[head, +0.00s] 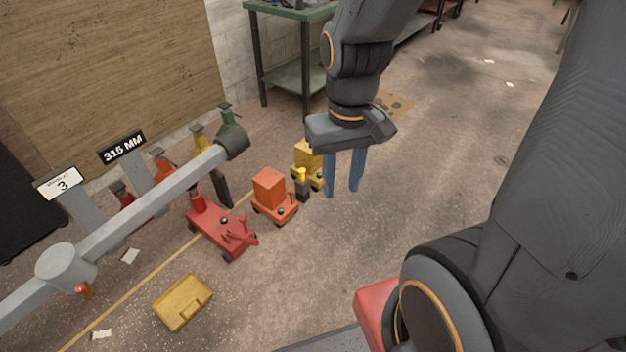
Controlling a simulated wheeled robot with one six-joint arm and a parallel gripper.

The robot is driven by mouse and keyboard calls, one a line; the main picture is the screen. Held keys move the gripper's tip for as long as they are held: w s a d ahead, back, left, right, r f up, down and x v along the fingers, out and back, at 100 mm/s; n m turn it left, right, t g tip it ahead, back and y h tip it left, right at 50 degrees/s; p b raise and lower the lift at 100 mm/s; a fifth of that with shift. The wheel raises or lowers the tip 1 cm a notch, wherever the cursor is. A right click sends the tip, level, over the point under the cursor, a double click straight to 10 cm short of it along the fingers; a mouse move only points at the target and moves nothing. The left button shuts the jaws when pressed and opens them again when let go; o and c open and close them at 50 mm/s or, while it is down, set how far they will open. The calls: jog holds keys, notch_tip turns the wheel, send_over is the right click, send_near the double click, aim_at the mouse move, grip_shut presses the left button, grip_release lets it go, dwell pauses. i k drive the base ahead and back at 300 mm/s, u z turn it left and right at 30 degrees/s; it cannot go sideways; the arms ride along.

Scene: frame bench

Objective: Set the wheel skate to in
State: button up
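Two low wheeled units on the floor look like wheel skates; I cannot tell which one the task means. The orange one (269,188) has a block on a wheeled base. The yellow one (309,158) stands behind it to the right, with a small dark post with a yellow top (302,184) in front of it. My gripper (342,192) points down just right of the yellow unit in the picture. Its two blue fingers are apart with nothing visible between them. I cannot tell whether a finger touches the yellow unit.
A red wheeled jack (222,228) stands left of the orange unit. A grey beam (150,205) crosses the left, with a "315 MM" sign (122,147) beyond it. A yellow case (182,301) lies in front. A green bench (300,75) stands behind.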

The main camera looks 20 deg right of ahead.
aim_at(269, 186)
jog(key=z, duration=0.05)
jog(key=i, duration=0.85)
jog(key=u, duration=0.55)
